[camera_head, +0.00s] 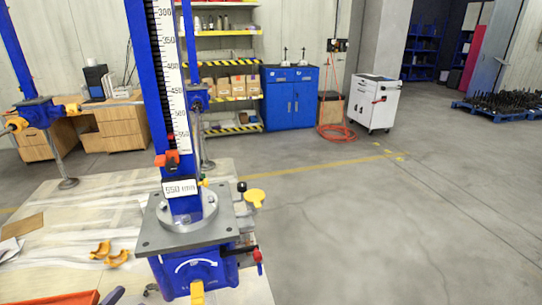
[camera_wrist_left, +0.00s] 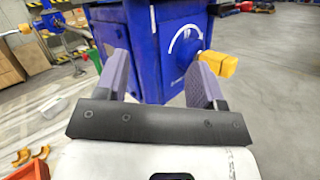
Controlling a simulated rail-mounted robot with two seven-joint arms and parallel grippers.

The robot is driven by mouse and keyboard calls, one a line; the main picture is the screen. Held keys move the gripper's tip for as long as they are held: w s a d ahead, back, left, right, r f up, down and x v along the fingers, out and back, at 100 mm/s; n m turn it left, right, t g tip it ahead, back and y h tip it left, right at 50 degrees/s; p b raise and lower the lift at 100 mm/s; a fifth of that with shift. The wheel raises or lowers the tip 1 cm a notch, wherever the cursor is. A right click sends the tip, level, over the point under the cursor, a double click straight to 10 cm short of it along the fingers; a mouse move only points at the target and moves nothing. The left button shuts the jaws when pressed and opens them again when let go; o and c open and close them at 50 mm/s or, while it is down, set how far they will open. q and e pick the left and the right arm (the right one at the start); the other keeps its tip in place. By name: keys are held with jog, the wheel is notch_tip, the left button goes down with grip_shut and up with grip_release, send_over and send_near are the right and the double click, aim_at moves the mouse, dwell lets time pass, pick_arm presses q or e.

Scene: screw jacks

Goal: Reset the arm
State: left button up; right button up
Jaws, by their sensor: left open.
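The nearest blue screw jack (camera_head: 186,205) stands upright with a white scale (camera_head: 172,70) and a "550 mm" plate (camera_head: 180,188). Its blue gearbox bears a white curved arrow and fills the upper middle of the left wrist view (camera_wrist_left: 160,50). A yellow handle part (camera_head: 197,292) is on the gearbox front; a yellow part also shows in the left wrist view (camera_wrist_left: 218,64). My left gripper (camera_wrist_left: 160,85) is open, its two fingers spread in front of the gearbox. The yellow part is beyond the right finger. I cannot tell whether they touch. My right gripper is not in view.
A second blue jack (camera_head: 38,112) stands at the left. Orange clips (camera_head: 108,253) lie on the pale work surface. A lever with a red knob (camera_head: 257,255) sticks out right of the gearbox. Blue cabinet (camera_head: 290,97) and white cart (camera_head: 373,103) are far back.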

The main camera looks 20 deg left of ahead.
pick_arm(q)
jog(key=s+d+f+n+g+y, duration=0.3)
jog(key=f+n+g, duration=0.15)
jog(key=n, duration=0.65)
jog(key=s+d+f+n+g+y+p, duration=0.1)
jog(key=s+d+f+n+g+y, duration=0.3)
jog(key=n, duration=0.7)
jog(key=s+d+f+n+g+y, duration=0.1)
jog(key=d+f+n+g+y, duration=0.3)
jog(key=n, duration=0.7)
jog(key=s+d+f+n+g+h+p, duration=0.2)
jog(key=s+d+n+g+h, duration=0.4)
jog(key=s+d, duration=0.55)
notch_tip(320, 180, up, 37)
jog(key=t+h+p, duration=0.1)
jog(key=p, duration=3.7)
jog(key=shift+r, duration=0.15)
jog(key=shift+d, duration=0.1)
